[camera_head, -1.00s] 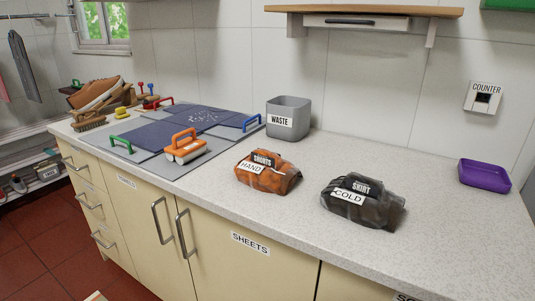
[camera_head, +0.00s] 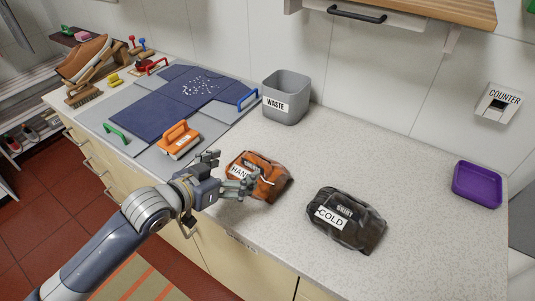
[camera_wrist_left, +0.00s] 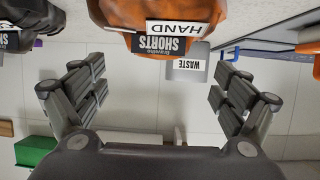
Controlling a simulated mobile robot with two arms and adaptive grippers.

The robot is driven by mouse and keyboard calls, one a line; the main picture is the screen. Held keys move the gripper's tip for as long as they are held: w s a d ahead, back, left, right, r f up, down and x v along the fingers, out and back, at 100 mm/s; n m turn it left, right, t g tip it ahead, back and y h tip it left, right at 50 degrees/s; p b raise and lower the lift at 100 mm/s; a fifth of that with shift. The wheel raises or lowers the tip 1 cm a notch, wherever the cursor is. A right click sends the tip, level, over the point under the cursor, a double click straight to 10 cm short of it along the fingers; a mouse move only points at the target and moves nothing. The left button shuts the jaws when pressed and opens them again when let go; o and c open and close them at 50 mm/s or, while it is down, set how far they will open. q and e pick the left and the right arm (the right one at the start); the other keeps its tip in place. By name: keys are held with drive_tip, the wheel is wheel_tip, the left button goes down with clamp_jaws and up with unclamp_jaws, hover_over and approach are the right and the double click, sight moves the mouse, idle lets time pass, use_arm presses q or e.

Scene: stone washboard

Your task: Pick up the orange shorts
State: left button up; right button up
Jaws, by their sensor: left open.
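The orange shorts (camera_head: 268,180) lie bundled in clear wrap on the counter, with a white "HAND" label and a dark "SHORTS" label. My left gripper (camera_head: 226,172) is open and empty at the front left of the bundle, covering part of it in the head view. In the left wrist view the shorts (camera_wrist_left: 118,14) show at the top centre, beyond and between the spread fingers (camera_wrist_left: 160,90). I cannot tell whether a finger touches the bundle. My right gripper is not in view.
A grey waste bin (camera_head: 287,98) stands behind.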

sight(254, 159)
use_arm(q)
drive_tip(key=shift+p+x, duration=0.3)
drive_tip(key=shift+x, duration=1.8)
drive_tip(key=shift+w+d+f+p, duration=0.1)
drive_tip(key=shift+w+d+p, duration=0.35)
drive_tip(key=shift+d, duration=0.1)
drive_tip(key=x, duration=0.2)
drive_tip(key=shift+w+d+f+p, duration=0.1)
drive_tip(key=shift+w+d+p, duration=0.15)
drive_tip(key=shift+w+p, duration=0.05)
drive_tip(key=shift+w+d+f, duration=0.2)
drive_tip(key=shift+w, duration=0.1)
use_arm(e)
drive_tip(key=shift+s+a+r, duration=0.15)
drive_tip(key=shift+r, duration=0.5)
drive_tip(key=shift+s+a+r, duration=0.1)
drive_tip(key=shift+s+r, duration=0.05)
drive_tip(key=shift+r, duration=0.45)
